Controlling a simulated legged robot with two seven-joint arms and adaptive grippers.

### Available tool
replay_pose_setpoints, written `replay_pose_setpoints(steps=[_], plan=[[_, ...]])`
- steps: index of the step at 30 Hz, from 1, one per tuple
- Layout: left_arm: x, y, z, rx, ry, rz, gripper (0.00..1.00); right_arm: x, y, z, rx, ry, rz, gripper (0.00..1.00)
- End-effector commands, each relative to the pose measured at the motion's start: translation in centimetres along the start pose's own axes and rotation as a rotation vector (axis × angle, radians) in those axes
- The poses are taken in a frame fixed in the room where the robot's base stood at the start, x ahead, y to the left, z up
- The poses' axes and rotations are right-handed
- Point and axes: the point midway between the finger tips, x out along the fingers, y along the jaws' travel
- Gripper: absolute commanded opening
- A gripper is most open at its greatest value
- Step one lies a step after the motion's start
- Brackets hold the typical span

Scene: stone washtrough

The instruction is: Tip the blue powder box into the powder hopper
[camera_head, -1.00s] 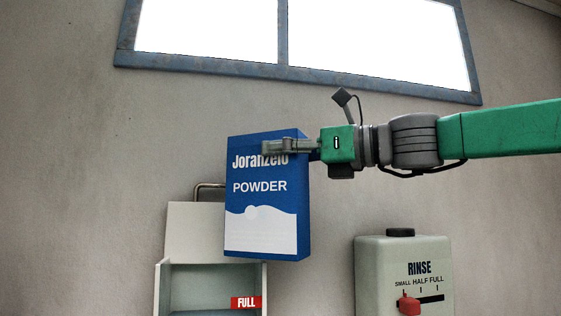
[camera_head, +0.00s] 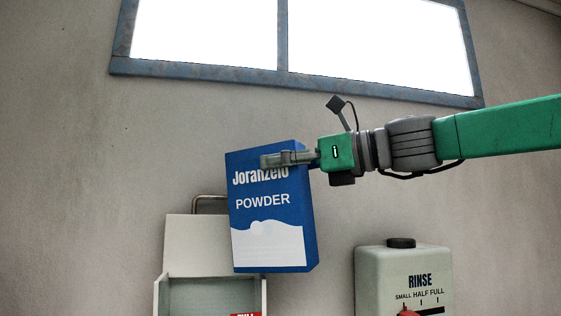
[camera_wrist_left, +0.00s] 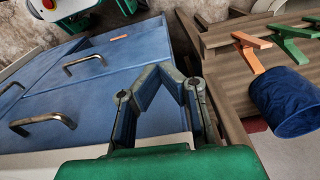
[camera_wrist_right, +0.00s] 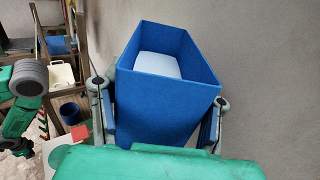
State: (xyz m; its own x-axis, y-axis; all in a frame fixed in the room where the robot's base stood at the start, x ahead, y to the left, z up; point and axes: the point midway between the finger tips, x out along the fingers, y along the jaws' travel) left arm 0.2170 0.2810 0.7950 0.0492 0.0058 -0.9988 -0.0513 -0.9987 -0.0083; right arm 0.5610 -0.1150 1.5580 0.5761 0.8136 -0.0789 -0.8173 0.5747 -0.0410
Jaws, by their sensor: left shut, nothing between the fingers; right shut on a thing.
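The blue powder box (camera_head: 268,225), marked Joranzelo POWDER, is held up in front of the wall, tilted slightly. My right gripper (camera_head: 284,159) is shut on its upper part. In the right wrist view the box (camera_wrist_right: 160,110) has an open top with white powder (camera_wrist_right: 157,65) inside, between the fingers. The powder hopper (camera_head: 193,240), a pale open box with a raised lid, stands below and partly behind the box. Its red FULL label is cut by the bottom edge. My left gripper (camera_wrist_left: 155,85) shows only in the left wrist view, shut and empty.
A pale rinse tank (camera_head: 395,275) with a dark cap and red slider stands right of the hopper. A blue-framed window (camera_head: 300,78) is above. The left wrist view shows blue drawers (camera_wrist_left: 100,85), a wooden bench (camera_wrist_left: 225,70) and a blue fabric bin (camera_wrist_left: 290,100).

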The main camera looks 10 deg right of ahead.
Motion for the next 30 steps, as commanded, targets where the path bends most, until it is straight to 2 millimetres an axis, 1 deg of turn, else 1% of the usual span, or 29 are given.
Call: replay_pose_setpoints(steps=[1,30], plan=[[-0.5,0.0,0.0,0.000,0.000,0.000,0.00,-0.1,0.0,0.5,-0.005,0.003,-0.001,0.01],[-4.9,0.0,-0.3,0.000,0.000,0.000,0.00,0.0,0.0,1.4,-0.063,0.135,0.000,0.01]])
